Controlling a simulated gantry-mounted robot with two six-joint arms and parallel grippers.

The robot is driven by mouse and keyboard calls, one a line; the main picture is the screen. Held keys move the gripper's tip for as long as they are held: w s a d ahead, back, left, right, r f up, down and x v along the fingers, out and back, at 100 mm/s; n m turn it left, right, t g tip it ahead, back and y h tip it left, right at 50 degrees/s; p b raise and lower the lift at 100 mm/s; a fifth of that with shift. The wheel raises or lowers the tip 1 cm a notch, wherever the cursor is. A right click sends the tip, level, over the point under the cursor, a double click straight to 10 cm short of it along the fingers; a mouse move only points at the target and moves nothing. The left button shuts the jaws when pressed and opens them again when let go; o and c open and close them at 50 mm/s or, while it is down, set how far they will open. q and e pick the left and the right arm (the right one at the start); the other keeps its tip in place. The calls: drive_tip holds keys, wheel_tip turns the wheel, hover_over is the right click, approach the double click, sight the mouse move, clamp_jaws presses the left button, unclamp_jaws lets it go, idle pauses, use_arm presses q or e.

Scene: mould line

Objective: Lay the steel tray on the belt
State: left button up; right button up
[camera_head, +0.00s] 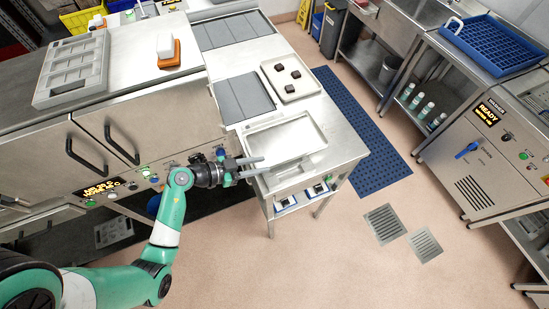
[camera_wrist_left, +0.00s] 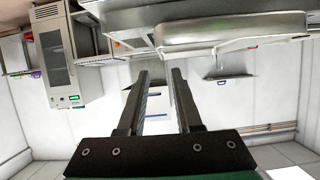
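The steel tray (camera_head: 279,139) is a shallow rectangular pan lying on the near end of the steel table. It also shows in the left wrist view (camera_wrist_left: 226,29), above and to the right of the fingers. The belt appears to be the dark grey surface (camera_head: 243,98) just behind the tray; a steel strip lies between them. My left gripper (camera_head: 262,166) is at the tray's near left edge with its fingers apart. In the left wrist view the gap between the fingers (camera_wrist_left: 161,76) holds nothing. I cannot tell whether a finger touches the tray. My right gripper is not in view.
A grey mould (camera_head: 72,83) and an orange-based block (camera_head: 169,53) sit on the left machine. A blue crate (camera_head: 490,43) is far right.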

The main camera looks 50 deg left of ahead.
use_arm(q)
drive_tip(key=v, duration=0.3)
drive_tip(key=shift+s+a, duration=0.1)
drive_tip(key=shift+s, duration=0.2)
